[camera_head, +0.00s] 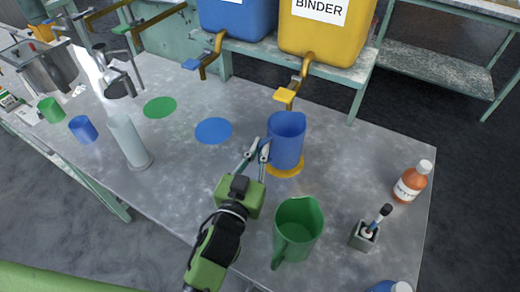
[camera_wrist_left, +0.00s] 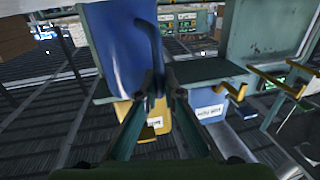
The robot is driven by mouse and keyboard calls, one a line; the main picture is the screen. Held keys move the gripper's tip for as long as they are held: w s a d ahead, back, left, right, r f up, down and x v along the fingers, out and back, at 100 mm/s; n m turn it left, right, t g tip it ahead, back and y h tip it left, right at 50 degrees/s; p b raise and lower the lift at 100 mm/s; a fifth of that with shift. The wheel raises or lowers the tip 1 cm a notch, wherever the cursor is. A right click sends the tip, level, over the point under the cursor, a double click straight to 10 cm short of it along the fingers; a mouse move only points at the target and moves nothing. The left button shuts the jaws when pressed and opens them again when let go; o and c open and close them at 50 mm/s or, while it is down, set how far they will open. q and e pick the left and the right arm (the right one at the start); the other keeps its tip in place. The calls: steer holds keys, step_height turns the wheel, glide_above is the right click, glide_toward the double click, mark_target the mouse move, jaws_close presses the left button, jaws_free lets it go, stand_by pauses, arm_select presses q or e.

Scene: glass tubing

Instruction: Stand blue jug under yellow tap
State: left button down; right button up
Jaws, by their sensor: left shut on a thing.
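The blue jug (camera_head: 287,140) is upright over the yellow disc (camera_head: 285,174) on the grey bench, just below and in front of the yellow tap (camera_head: 285,95). The tap comes from the yellow binder tank (camera_head: 325,32). I cannot tell whether the jug's base touches the disc or hangs slightly above it. My left gripper (camera_head: 257,151) is shut on the jug's handle, at its left side. In the left wrist view the jug (camera_wrist_left: 118,45) and its handle (camera_wrist_left: 151,40) show at the fingertips (camera_wrist_left: 165,82). My right gripper is not in view.
A green jug (camera_head: 298,228) stands near my left arm. A grey holder with a brush (camera_head: 364,235) and an orange bottle (camera_head: 412,182) stand to the right. The blue disc (camera_head: 213,130) and green disc (camera_head: 160,107) are bare. A pale cylinder (camera_head: 128,140) stands further left.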

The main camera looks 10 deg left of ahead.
arm_select(q)
steer(key=shift+s+f+b, duration=0.1)
steer(key=shift+f+b, duration=0.35)
steer(key=shift+f, duration=0.2)
steer(key=c, duration=2.2)
jaws_free()
steer(key=shift+f, duration=0.2)
steer(key=shift+s+f, duration=0.1)
steer(key=shift+r+p, duration=0.45)
steer(key=shift+r, duration=0.05)
steer(key=shift+s+a+r+b, duration=0.15)
steer(key=shift+s+a+b, duration=0.25)
steer(key=shift+s, duration=1.5)
steer(key=shift+s+a+r+b, duration=0.15)
steer(key=shift+s+a+b, duration=0.25)
steer(key=shift+s, duration=1.5)
steer(key=shift+s+a+r+b, duration=0.15)
steer(key=shift+s+a+b, duration=0.2)
steer(key=shift+s, duration=1.55)
